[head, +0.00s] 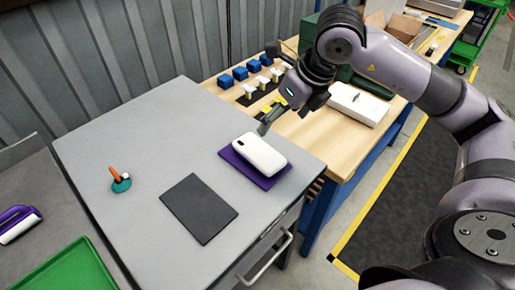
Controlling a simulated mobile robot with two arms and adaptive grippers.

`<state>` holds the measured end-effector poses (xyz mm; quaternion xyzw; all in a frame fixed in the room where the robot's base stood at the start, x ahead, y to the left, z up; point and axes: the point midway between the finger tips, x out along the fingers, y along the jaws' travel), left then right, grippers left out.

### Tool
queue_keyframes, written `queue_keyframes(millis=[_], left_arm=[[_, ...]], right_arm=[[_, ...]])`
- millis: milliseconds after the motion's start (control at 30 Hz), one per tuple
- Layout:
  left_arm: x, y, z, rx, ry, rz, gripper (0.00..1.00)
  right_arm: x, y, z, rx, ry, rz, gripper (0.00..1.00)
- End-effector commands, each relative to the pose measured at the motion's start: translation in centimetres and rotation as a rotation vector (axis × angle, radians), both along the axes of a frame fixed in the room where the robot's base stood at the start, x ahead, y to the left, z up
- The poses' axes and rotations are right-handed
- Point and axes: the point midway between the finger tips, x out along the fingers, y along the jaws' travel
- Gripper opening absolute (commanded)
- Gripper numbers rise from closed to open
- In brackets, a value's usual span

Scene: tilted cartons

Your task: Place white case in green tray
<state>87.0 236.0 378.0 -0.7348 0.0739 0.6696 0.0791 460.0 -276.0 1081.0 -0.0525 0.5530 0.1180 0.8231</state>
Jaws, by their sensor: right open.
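A white case (259,154) with rounded corners lies on a purple mat (231,156) on the grey table. A green tray (65,270) shows at the lower left, cut off by the picture's bottom edge; the part in view is empty. My right gripper (266,123) comes in from the right and points down just behind the white case, apart from it. It is open and holds nothing. My left gripper is out of view.
A dark grey mat (200,208) lies bare on the table, near an orange and teal item (120,180). A purple and white item (17,225) lies at far left. The wooden bench (313,128) behind holds blue blocks (240,73) and a white box (358,104).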

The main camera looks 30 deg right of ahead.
Motion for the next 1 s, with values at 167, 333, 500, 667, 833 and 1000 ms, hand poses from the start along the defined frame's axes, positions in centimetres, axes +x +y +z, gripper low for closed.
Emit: queue_keyframes(millis=[167, 333, 500, 667, 833, 1000], left_arm=[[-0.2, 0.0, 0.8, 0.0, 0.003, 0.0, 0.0], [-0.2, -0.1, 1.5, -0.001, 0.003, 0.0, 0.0], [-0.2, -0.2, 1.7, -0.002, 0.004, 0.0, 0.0], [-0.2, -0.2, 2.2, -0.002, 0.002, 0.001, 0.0], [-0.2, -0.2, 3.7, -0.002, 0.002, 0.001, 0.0], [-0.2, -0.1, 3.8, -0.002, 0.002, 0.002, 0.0]], right_arm=[[1.3, 0.7, -3.7, 0.003, 0.009, 0.001, 0.85], [2.6, 1.2, -6.8, 0.003, 0.006, 0.004, 0.85], [3.4, 1.5, -8.6, 0.003, 0.003, 0.004, 0.85], [3.7, 1.6, -9.5, 0.004, 0.005, 0.003, 0.85], [4.7, 1.9, -11.6, 0.005, 0.006, 0.004, 0.85], [5.4, 2.1, -13.5, 0.004, 0.003, 0.004, 0.85]])
